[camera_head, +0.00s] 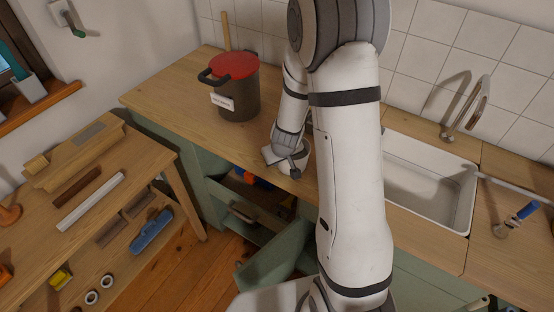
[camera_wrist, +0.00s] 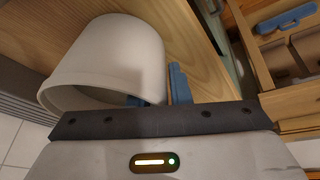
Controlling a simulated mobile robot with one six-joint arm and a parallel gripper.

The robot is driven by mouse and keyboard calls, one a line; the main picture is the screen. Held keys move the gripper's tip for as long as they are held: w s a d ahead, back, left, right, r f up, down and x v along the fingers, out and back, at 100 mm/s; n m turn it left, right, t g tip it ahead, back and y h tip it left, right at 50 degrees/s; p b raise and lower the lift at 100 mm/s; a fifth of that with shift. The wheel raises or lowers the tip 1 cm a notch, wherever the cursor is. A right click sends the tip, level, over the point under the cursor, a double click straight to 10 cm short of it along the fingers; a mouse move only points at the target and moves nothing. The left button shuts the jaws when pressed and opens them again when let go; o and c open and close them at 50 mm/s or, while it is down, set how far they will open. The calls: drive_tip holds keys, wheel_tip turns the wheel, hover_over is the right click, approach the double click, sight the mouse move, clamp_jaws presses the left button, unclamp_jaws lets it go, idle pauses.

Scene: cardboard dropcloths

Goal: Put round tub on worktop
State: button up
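The white round tub (camera_wrist: 120,55) fills the upper left of the wrist view, tilted in the picture, with its open mouth toward the camera. In the head view the tub (camera_head: 306,158) is partly hidden by my arm, at the front part of the wooden worktop (camera_head: 170,100). My gripper (camera_wrist: 158,98) has one blue finger inside the mouth and the other against the outside, with the tub's wall pinched between them. In the head view my gripper (camera_head: 285,160) is at the tub's left side. I cannot tell whether the tub's base touches the worktop.
A dark pot with a red lid (camera_head: 236,85) stands on the worktop, back left of the tub. A white sink (camera_head: 430,185) and tap (camera_head: 470,105) are to the right. An open drawer (camera_head: 245,210) is below the front edge. A workbench (camera_head: 100,190) with tools stands left.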

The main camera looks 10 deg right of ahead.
drive_tip(key=shift+o, duration=0.8)
drive_tip(key=shift+r, duration=0.25)
drive_tip(key=s+a+r+y+p, duration=0.1)
drive_tip(key=s+r+p, duration=0.35)
drive_tip(key=r, duration=0.85)
drive_tip(key=s+a+r+y+p, duration=0.15)
drive_tip(key=s+r+p, duration=0.35)
drive_tip(key=r, duration=0.7)
drive_tip(key=s+d+r+m+h, duration=0.2)
drive_tip(key=s+r, duration=0.8)
drive_tip(key=s, duration=0.4)
drive_tip(key=shift+s+d+m+b, duration=0.2)
drive_tip(key=shift+d+m+b, duration=0.1)
drive_tip(key=shift+d+b, duration=0.05)
